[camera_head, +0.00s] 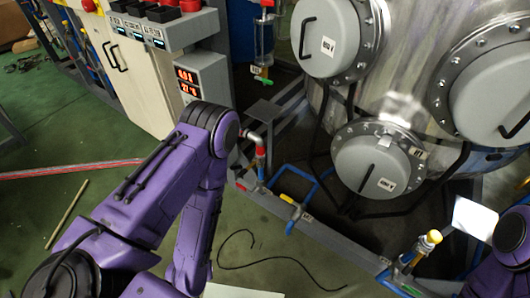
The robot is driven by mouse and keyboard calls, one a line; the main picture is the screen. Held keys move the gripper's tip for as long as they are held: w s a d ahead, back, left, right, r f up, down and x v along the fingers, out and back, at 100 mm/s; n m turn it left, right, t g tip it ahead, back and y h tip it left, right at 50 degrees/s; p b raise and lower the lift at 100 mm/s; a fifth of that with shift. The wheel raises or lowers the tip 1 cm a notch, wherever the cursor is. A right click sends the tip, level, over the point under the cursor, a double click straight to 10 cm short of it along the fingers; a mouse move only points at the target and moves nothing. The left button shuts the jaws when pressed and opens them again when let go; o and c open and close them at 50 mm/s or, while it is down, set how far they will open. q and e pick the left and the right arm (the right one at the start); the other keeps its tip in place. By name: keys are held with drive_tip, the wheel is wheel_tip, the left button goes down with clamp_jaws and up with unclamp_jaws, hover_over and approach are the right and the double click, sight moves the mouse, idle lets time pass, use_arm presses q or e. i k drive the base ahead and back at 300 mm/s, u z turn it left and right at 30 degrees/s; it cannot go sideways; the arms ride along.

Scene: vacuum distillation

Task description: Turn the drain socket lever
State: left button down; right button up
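I cannot tell for certain which part is the drain socket lever. A small yellow lever (287,199) sits on the blue pipe (291,223) at the frame below the tank. A red-handled valve (260,158) stands on a pipe left of it. A yellow-topped fitting (430,240) stands at the lower right. My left arm comes in from the lower left, bends at its elbow and runs down out of the picture; its gripper is not in view. Part of my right arm shows at the right edge; its gripper is not in view.
A large steel tank (415,100) with round grey hatches fills the upper right. A control cabinet (140,75) with red displays stands at the upper left. A black cable (270,260) lies on the green floor. A white flat panel (475,218) is near my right arm.

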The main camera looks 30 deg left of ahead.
sight(242, 173)
drive_tip(key=u, duration=0.35)
drive_tip(key=i, duration=0.95)
drive_tip(key=u, duration=0.6)
